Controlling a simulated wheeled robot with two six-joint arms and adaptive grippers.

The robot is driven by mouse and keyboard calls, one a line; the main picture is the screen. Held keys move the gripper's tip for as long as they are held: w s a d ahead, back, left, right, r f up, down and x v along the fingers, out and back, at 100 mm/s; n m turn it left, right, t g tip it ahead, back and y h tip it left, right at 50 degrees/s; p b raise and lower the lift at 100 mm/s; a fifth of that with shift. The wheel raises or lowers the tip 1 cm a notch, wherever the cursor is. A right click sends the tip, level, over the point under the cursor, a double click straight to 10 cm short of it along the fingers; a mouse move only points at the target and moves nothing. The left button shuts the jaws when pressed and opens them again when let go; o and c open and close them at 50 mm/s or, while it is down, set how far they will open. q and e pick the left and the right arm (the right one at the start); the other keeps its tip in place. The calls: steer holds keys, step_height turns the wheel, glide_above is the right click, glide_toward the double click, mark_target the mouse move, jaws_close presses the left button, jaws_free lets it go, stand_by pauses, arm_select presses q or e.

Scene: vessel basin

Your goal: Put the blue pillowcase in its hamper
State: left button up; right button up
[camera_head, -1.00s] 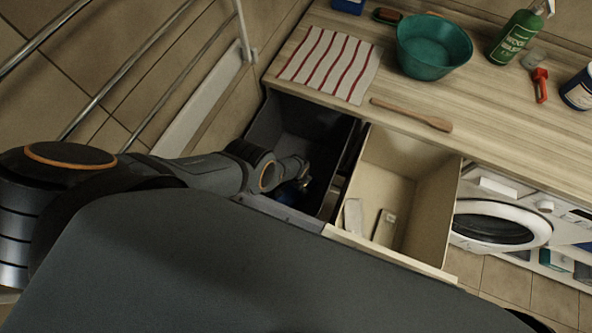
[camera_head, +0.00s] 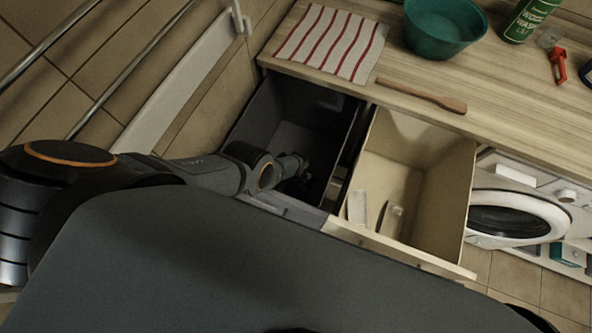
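A dark grey hamper bin (camera_head: 250,125) and a cream hamper bin (camera_head: 447,190) stand side by side, pulled out below the counter. My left arm reaches over the near left wall of the dark bin. My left gripper (camera_head: 300,183) is down inside that bin, dark against its shadowed inside, so its fingers cannot be made out. I cannot make out the blue pillowcase now; the bin's floor is in shadow and partly behind my arm. The cream bin holds a pale slab-like piece (camera_head: 357,207) and a small light piece with a dark strip. My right gripper is out of view.
A washing machine (camera_head: 508,217) stands right. Metal rails run at left.

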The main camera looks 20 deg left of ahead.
arm_select(q)
steer(key=o, duration=0.3)
steer(key=shift+r, duration=0.1)
step_height(320, 180, up, 12)
steer(key=p, duration=1.2)
